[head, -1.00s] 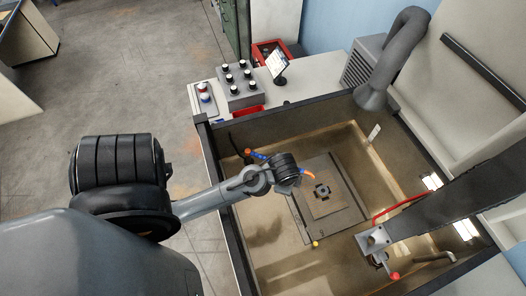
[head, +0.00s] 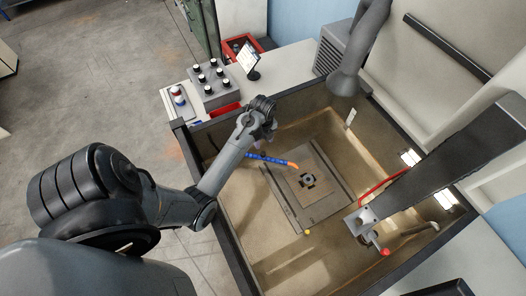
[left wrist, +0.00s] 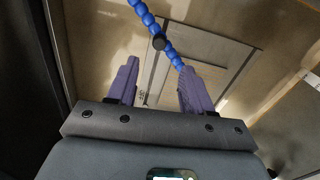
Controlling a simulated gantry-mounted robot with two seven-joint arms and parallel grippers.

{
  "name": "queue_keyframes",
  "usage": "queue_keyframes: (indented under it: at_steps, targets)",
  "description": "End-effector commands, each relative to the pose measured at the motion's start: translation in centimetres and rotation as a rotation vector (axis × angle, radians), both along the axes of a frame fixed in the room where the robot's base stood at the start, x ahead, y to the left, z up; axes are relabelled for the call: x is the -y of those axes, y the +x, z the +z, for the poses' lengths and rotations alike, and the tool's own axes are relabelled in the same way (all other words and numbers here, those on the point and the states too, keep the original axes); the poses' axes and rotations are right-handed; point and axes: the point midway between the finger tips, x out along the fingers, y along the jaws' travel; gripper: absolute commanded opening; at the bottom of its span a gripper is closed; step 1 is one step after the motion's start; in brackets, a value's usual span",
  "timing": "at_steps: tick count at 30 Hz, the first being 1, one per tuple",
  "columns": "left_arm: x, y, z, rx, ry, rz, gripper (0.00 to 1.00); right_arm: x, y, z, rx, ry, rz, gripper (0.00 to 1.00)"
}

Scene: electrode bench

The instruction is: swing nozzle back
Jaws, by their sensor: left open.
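The nozzle is a blue segmented hose (head: 268,158) with an orange tip (head: 293,164). It reaches from the tank's left side over the plate, and its tip ends close to the dark workpiece (head: 307,180). My left gripper (head: 257,144) is open above the hose, its fingers small and partly hidden under the wrist in the head view. In the left wrist view, the purple fingers (left wrist: 158,78) stand apart. The blue hose (left wrist: 150,22) runs down toward the right finger there, and its orange tip is not visible. My right gripper is not in view.
The tank has a dark rim (head: 228,250). A dark machine head (head: 450,150) overhangs its right side, with a red hose (head: 380,186) nearby. A thick grey duct (head: 350,70) hangs at the back. A knob box (head: 210,80) and a small screen (head: 248,58) stand on the bench.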

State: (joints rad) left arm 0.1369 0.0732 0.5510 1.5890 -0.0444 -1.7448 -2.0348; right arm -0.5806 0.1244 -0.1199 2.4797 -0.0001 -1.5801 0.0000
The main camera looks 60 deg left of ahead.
Motion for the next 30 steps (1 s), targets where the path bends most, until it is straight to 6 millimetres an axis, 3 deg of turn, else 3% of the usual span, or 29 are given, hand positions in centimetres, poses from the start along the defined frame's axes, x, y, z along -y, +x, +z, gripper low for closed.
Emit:
queue_keyframes:
  at_steps: [16,22,30]
  targets:
    - [0.0,-0.1,-8.0,-0.002,0.000,0.001,0.51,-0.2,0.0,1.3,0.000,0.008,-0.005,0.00]
    - [0.0,-0.1,-9.3,-0.001,0.001,0.001,0.51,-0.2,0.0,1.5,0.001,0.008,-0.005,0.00]
    - [0.0,-0.1,-9.5,0.000,0.003,0.001,0.51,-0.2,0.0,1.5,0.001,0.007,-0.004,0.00]
